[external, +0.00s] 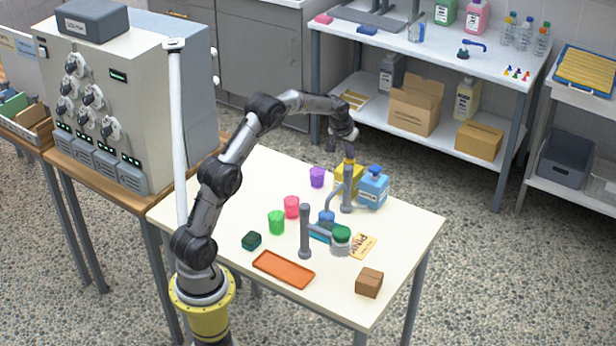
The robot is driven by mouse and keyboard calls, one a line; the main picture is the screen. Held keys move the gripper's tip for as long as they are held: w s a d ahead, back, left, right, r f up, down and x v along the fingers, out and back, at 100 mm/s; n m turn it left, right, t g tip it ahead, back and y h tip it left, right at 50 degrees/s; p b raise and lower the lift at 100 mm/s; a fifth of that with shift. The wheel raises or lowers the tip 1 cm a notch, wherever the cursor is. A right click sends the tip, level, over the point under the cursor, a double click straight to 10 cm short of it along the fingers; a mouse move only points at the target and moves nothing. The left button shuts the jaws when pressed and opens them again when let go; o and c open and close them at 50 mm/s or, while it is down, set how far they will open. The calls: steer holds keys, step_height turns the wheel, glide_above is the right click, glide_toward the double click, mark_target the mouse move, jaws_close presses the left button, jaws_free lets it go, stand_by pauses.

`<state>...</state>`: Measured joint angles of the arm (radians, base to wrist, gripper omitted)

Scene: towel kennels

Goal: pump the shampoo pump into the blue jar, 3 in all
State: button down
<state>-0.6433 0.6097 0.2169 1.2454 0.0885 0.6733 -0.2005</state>
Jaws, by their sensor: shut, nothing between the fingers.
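My gripper (349,157) is shut and empty, pointing down just above a yellow bottle (346,178) at the back of the table. I cannot tell whether it touches the bottle's top, which it hides. A blue bottle (373,190) with a blue top stands to the right of it. I cannot read which bottle is the shampoo. A small blue jar (327,217) stands in front of the bottles, near a blue flat piece (319,233). A grey post (347,203) with a side arm stands between the blue jar and the bottles. The blue jar's contents cannot be seen.
Purple (317,177), pink (292,207) and green (276,222) cups stand left. An orange tray (283,269), dark green block (251,240), card (362,245) and brown box (370,282) lie nearer the front.

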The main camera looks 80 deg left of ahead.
steer(key=shift+f, duration=0.5)
steer(key=shift+r, duration=1.4)
steer(key=shift+f, duration=0.15)
steer(key=shift+f, duration=1.3)
steer(key=shift+r, duration=1.5)
steer(key=shift+r, duration=0.1)
